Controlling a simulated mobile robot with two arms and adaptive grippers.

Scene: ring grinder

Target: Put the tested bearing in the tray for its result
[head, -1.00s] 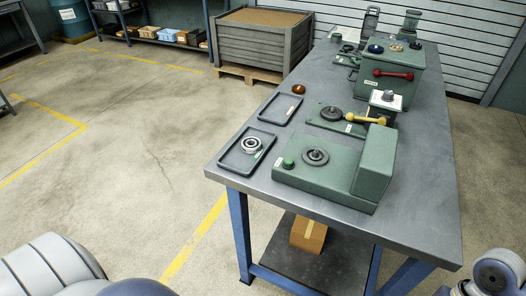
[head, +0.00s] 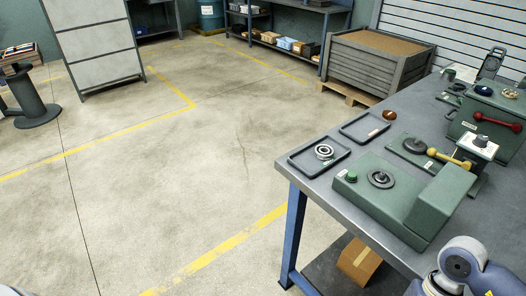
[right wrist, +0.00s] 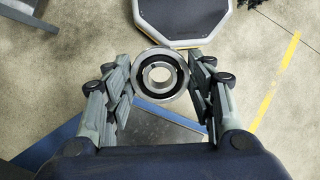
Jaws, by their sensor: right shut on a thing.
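My right gripper (right wrist: 160,80) is shut on a bearing (right wrist: 174,92), a steel ring with a dark inner band, in the right wrist view. In the head view, the hand and this bearing are out of sight. A near black tray (head: 304,160) on the table holds another bearing (head: 324,152). A far black tray (head: 362,128) beside it looks empty. The trays' labels are too small to read. My left gripper is in neither view.
A green machine with a round spindle (head: 381,179) and green knob stands right of the near tray. Behind it are a yellow-handled device (head: 449,160) and a red-handled green box (head: 490,120). A brown knob-like thing (head: 389,115) is by the far tray. Floor left of the table is open.

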